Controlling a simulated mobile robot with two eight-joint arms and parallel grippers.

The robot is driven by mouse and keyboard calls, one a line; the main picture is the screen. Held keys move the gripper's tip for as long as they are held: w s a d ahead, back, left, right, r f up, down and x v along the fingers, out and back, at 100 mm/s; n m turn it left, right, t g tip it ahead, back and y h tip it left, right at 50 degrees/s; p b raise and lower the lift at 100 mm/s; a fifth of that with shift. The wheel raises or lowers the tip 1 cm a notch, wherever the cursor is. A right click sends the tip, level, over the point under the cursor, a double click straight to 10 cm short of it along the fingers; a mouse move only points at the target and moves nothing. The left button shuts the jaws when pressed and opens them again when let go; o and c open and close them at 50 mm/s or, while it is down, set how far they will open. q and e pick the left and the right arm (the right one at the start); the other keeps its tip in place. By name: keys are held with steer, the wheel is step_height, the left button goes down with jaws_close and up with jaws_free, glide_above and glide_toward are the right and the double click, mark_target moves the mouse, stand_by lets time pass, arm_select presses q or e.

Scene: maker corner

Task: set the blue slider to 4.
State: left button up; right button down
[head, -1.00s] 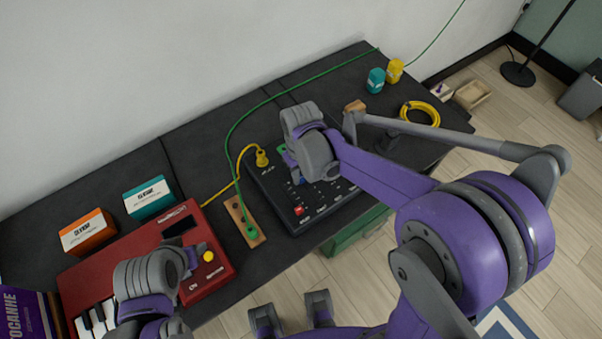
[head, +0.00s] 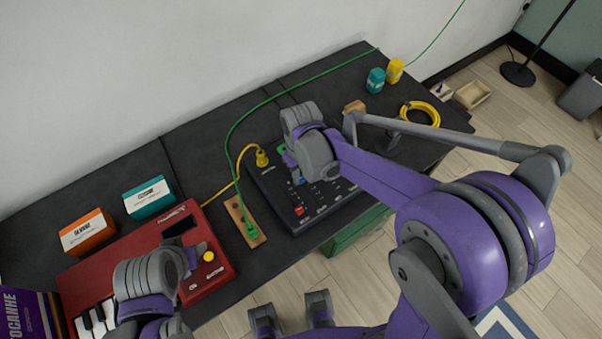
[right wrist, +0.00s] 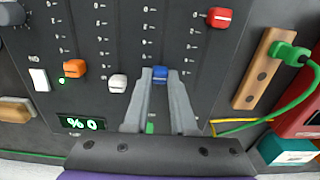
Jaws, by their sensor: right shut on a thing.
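The dark control panel (head: 322,207) lies on the black table. In the right wrist view its blue slider (right wrist: 160,74) is between the fingertips of my right gripper (right wrist: 160,76), which is shut on it. The blue slider's cap sits about level with the orange slider (right wrist: 74,68) and the white slider (right wrist: 118,83). The red slider (right wrist: 220,17) is farther up in that picture. The scale digits beside the blue slider are too small to read surely. My left gripper (head: 190,262) is over the red keyboard; its fingers are partly hidden.
A small green display (right wrist: 83,123) is lit on the panel. The red keyboard (head: 215,268) with a yellow knob, a wooden strip (head: 238,212) with a green plug, and orange and teal boxes are to the left. Green and yellow cables run across the table near the panel.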

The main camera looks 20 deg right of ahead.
mark_target(309, 191)
stand_by(0.3)
arm_select(q)
steer(key=shift+s+f, duration=0.1)
steer(key=shift+f, duration=0.05)
arm_select(e)
steer(key=shift+s+d, duration=0.35)
steer(key=shift+s, duration=0.55)
steer(key=shift+s+d, duration=0.3)
steer(key=shift+s, duration=0.55)
steer(key=c, duration=0.7)
jaws_free()
steer(key=shift+r, duration=0.15)
arm_select(q)
steer(key=shift+w+r+p, duration=0.25)
steer(key=shift+r+p, duration=0.25)
steer(key=shift+r, duration=0.25)
arm_select(e)
step_height(309, 191, up, 11)
steer(key=shift+f, duration=0.2)
